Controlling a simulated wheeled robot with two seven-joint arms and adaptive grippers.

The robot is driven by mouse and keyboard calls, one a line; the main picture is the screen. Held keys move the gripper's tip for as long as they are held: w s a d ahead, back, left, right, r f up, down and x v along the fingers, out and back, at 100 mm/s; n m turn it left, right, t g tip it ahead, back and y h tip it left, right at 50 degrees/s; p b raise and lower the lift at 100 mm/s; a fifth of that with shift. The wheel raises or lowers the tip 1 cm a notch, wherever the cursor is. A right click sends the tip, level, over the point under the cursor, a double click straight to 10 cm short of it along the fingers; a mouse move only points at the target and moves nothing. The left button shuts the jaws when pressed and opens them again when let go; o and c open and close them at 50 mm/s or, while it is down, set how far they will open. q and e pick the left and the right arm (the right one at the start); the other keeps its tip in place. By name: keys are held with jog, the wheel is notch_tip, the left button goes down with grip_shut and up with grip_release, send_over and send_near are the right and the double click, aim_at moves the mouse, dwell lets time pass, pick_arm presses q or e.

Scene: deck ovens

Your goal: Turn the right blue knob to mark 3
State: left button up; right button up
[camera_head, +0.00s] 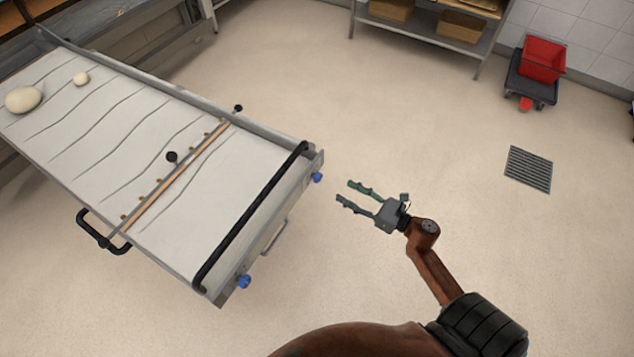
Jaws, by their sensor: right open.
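The right blue knob (318,177) sits at the far right corner of the end of a long white cloth-covered loader (165,215). A second blue knob (243,281) is at the near corner of the same end. Marks around the knobs are too small to read, so the right knob's setting cannot be told. My right gripper (346,191) is open and empty, its fingers pointing left toward the right knob. A short gap shows between the fingertips and the knob, and they are not touching. My left gripper is not in view.
A black bar handle (250,215) runs along the loader's end, with a metal handle (274,237) below. Two pale dough pieces (23,99) lie at the loader's far left. A shelf (420,27), a red bin (542,60) and a floor drain (528,169) stand clear. Open floor surrounds my right arm.

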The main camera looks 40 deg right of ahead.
aim_at(320, 179)
jog(key=w+a+r+n, duration=0.1)
jog(key=w, duration=0.1)
jog(key=w+a+n+y+b, duration=0.1)
jog(key=w, duration=0.1)
jog(key=w+a+r+n, duration=0.1)
jog(key=a, duration=0.1)
jog(key=shift+w+a+r+y, duration=0.1)
jog(key=shift+w+r+y, duration=0.2)
jog(key=shift+w, duration=0.1)
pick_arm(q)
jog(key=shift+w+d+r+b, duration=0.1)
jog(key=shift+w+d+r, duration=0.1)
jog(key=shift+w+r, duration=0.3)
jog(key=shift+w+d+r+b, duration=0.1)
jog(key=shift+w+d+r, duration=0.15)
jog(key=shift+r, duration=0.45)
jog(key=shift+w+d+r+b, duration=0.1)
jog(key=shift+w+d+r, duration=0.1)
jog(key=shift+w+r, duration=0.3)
pick_arm(e)
jog(key=shift+x, duration=0.75)
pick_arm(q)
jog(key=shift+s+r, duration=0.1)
pick_arm(e)
jog(key=shift+c, duration=0.3)
jog(key=c, duration=1.1)
